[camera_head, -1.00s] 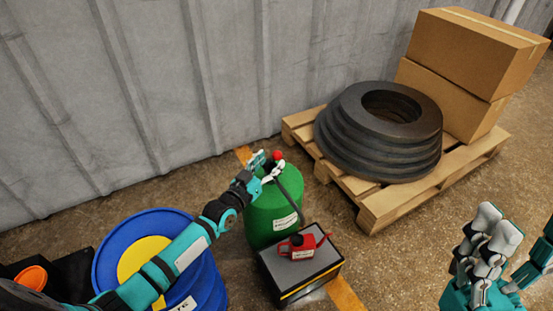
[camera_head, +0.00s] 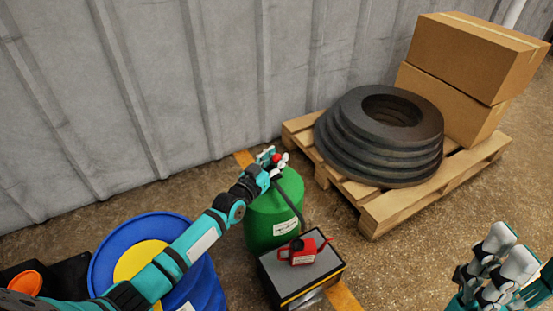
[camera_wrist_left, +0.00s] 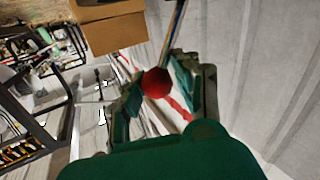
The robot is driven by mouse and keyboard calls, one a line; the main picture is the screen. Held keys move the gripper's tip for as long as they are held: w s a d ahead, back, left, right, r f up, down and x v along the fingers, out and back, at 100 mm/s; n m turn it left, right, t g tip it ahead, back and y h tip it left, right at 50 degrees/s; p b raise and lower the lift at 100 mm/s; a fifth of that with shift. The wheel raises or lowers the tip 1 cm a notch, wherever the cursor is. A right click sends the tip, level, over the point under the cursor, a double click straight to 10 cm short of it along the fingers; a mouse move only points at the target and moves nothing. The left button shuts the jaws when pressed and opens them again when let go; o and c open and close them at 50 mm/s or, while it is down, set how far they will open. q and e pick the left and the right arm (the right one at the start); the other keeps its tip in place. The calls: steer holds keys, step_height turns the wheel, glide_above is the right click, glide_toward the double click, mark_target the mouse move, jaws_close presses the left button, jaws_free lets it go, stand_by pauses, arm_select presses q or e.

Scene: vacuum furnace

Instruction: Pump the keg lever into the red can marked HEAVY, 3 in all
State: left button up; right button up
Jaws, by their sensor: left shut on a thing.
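The green keg (camera_head: 268,233) stands by the wall with a pump lever on top, ending in a red knob (camera_head: 277,158). My left gripper (camera_head: 268,156) is at this knob and shut on the lever. In the left wrist view the red knob (camera_wrist_left: 156,83) sits between the two fingers. The red can (camera_head: 303,250) sits in front of the keg; its label is too small to read. A dark hose runs from the keg top down toward the can. My right gripper (camera_head: 497,262) is at the lower right, away from these; its opening is unclear.
The can rests on a grey-topped box (camera_head: 275,269) with yellow edging. A blue drum (camera_head: 112,243) is at lower left, under my left arm. A wooden pallet (camera_head: 378,217) with stacked black rings (camera_head: 335,140) and cardboard boxes (camera_head: 455,95) is right of the keg. Floor at lower right is open.

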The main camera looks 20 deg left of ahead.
arm_select(q)
steer(key=shift+d, duration=0.2)
jaws_close()
